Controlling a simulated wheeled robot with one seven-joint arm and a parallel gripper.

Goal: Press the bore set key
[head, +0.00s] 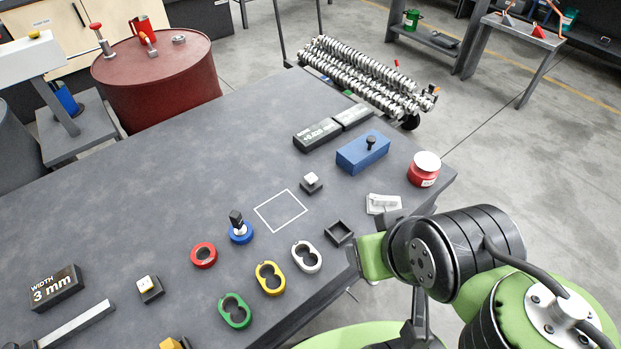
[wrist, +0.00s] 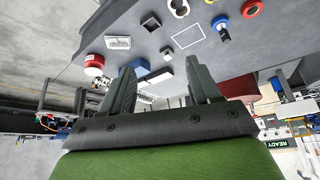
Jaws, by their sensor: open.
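Two small keys on dark bases stand on the grey table. One has a white cap (head: 311,180) and sits between the white square outline and the black display bars. The other has a cream cap (head: 149,284) beside the "WIDTH 3 mm" block. No label naming the bore set key is readable. The white-capped key also shows in the wrist view (wrist: 166,54), beyond and between my fingers. My gripper (wrist: 163,78) is open and empty, apart from both keys. In the head view my arm is at the table's right front edge; the fingertips are not clearly seen there.
Near my arm are a black tray (head: 339,233), a pale block (head: 383,204) and a red jar (head: 424,170). A blue block (head: 362,153) with a black knob stands behind. Coloured rings, including a red one (head: 204,255), lie at front. The table's left middle is clear.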

